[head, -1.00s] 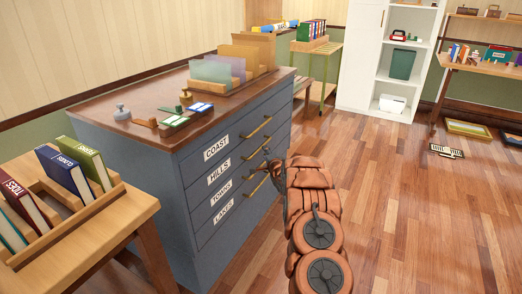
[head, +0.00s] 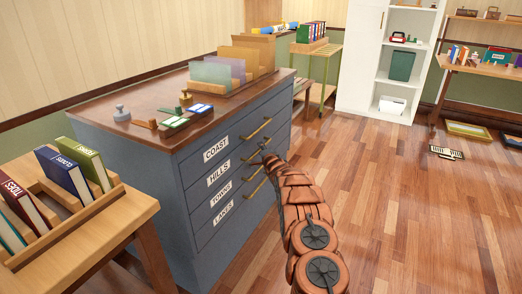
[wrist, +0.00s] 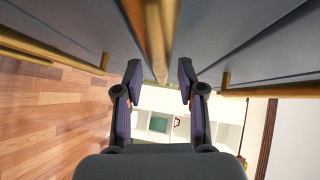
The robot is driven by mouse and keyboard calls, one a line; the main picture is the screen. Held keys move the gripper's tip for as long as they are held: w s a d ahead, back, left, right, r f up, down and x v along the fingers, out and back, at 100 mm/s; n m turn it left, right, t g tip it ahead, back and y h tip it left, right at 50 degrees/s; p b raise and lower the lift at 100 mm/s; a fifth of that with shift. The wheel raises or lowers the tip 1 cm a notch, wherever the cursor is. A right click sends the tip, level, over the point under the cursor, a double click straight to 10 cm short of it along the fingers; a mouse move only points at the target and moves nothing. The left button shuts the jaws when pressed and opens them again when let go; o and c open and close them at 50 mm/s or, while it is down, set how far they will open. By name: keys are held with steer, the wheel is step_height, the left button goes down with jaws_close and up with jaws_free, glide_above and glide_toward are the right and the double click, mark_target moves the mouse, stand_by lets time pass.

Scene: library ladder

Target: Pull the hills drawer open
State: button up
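The blue-grey cabinet (head: 140,165) has several drawers with white labels and brass bar handles. The HILLS drawer label (head: 218,173) is second from the top, and that drawer looks flush with the front. My gripper (head: 266,154) is at the front by the HILLS handle (head: 250,158), partly hiding its right end. In the wrist view my gripper (wrist: 159,80) is open, its two dark fingers apart. A brass bar handle (wrist: 157,35) runs down the middle, its end between the fingertips with gaps showing on both sides.
The COAST handle (head: 258,129) is just above, and a lower handle (head: 256,186) just below. A wooden book stand (head: 90,225) stands at the left. White shelves (head: 400,65) stand at the back.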

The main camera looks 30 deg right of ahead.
steer(key=shift+w+d, duration=0.15)
steer(key=shift+w, duration=0.45)
steer(key=shift+c, duration=0.3)
jaws_close()
